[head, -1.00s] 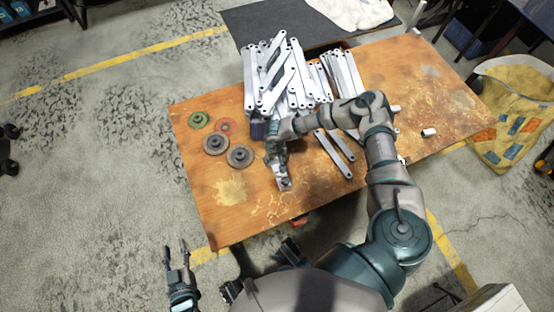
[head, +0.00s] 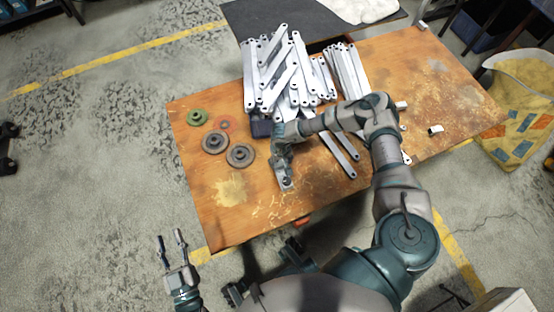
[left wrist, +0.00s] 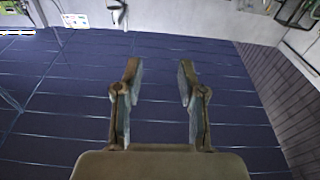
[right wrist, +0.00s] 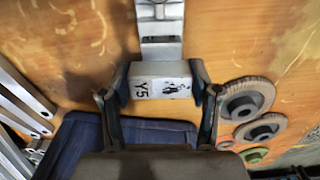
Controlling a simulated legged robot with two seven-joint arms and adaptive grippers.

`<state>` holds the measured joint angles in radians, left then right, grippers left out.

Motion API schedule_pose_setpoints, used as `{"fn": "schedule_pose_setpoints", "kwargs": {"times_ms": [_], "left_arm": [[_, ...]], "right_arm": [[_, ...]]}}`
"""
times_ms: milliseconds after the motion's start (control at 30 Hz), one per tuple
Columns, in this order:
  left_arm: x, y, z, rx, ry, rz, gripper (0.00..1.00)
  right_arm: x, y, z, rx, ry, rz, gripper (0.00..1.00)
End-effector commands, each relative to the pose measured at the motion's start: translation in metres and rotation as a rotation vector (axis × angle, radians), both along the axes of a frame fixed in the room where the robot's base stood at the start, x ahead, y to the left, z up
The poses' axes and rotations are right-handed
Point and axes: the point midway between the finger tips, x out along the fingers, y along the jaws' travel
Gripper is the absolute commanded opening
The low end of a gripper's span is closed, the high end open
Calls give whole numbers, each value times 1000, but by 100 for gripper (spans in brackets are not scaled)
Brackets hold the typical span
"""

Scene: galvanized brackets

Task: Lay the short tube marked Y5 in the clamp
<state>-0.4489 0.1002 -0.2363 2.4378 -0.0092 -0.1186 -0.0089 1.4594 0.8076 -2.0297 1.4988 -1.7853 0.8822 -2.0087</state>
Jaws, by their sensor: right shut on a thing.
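The short tube marked Y5 (right wrist: 160,87) is pale, with a Y5 label and a dark printed mark on the side facing the right wrist camera. My right gripper (right wrist: 160,82) is shut on it, one finger at each end. The silver clamp (right wrist: 160,28) with a dark slot lies just beyond the tube in the right wrist view. I cannot tell whether the tube touches it. In the head view the clamp (head: 286,183) is near the table's front edge, and my right gripper (head: 283,163) is over its rear part. My left gripper (head: 170,239) is open and empty, off the table.
A dark blue bin (right wrist: 85,150) is close to my right gripper. Several grey bracket bars (head: 285,75) are piled behind it. Grey discs (head: 240,155) and a green disc (head: 197,118) lie to the left. A small white piece (head: 436,129) lies right on the table (head: 440,85).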

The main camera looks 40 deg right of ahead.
Motion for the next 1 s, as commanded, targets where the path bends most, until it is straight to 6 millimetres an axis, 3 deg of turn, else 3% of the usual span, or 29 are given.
{"fn": "schedule_pose_setpoints", "kwargs": {"times_ms": [500,1000], "left_arm": [[-7,5,31,-82,-238,1,40],[-6,2,35,-88,-265,2,40]], "right_arm": [[1,5,-27,-7,-1,2,26],[0,3,-31,-5,0,1,26]]}}
